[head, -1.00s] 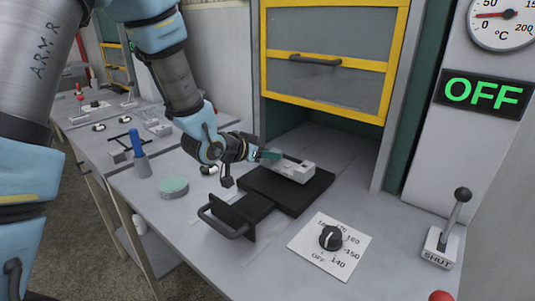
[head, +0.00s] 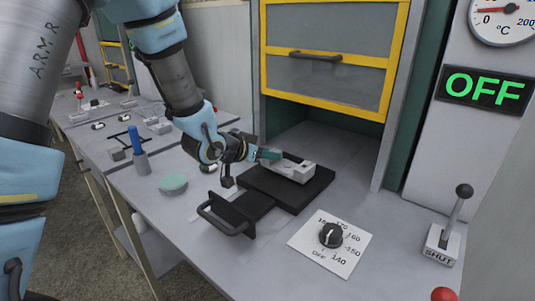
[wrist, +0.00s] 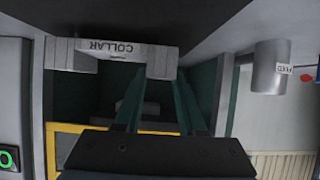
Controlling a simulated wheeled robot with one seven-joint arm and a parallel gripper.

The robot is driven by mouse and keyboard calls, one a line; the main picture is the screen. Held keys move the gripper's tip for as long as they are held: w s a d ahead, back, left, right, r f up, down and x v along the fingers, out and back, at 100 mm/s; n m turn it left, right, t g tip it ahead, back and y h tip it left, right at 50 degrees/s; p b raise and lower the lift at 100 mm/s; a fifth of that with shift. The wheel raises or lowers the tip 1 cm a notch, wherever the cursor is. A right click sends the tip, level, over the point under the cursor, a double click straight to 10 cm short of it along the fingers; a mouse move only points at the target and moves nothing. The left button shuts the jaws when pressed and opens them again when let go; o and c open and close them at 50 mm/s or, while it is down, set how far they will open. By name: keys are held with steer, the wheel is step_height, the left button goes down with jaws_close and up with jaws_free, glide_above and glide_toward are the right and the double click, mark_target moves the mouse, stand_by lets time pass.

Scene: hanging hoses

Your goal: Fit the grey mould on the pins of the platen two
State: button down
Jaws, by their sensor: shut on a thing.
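The grey mould (head: 293,171) is a light grey block over the black platen (head: 312,192), in front of the press opening. My gripper (head: 278,157) is shut on the mould, reaching it from the left with green fingers. In the wrist view the mould (wrist: 112,48) carries the word COLLAR and spans the tips of my gripper (wrist: 158,95). I cannot tell whether the mould touches the platen or sits slightly above it. The pins are hidden, and no number shows on the platen.
A black handle (head: 222,217) sticks out at the platen's front left. A dial (head: 331,235) and a lever marked SHUT (head: 446,228) stand to the right. The yellow-framed press door (head: 325,65) is raised above the opening. A green round pad (head: 173,183) lies left.

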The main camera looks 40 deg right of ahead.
steer(key=shift+f+b, duration=0.4)
steer(key=shift+f, duration=0.05)
stand_by(0.6)
stand_by(0.4)
steer(key=shift+c, duration=2.1)
jaws_free()
steer(key=b+v, duration=0.1)
steer(key=v, duration=1)
steer(key=w+a+f+n+t+y, duration=0.1)
steer(key=w+a+n+y, duration=0.1)
steer(key=a, duration=0.4)
steer(key=w+a+f+n+t+y, duration=0.1)
steer(key=w+a+n+y, duration=0.1)
steer(key=w+a, duration=0.2)
steer(key=w+a+f+n+t+y, duration=0.1)
steer(key=w+a+n+y, duration=0.1)
steer(key=a, duration=0.6)
steer(key=shift+w+f+y, duration=0.25)
steer(key=shift+w+y, duration=0.25)
steer(key=shift+w, duration=0.45)
steer(key=s+a+n+g+y, duration=0.2)
steer(key=s+a+n, duration=0.2)
steer(key=a, duration=0.5)
steer(key=s+a+f+n+g+y, duration=0.1)
steer(key=s+a+n+g+y, duration=0.1)
steer(key=a, duration=0.7)
steer(key=shift+s+a+f+n+g+y, duration=0.15)
steer(key=shift+s+a+n+g+y, duration=0.15)
steer(key=shift+s+n, duration=0.7)
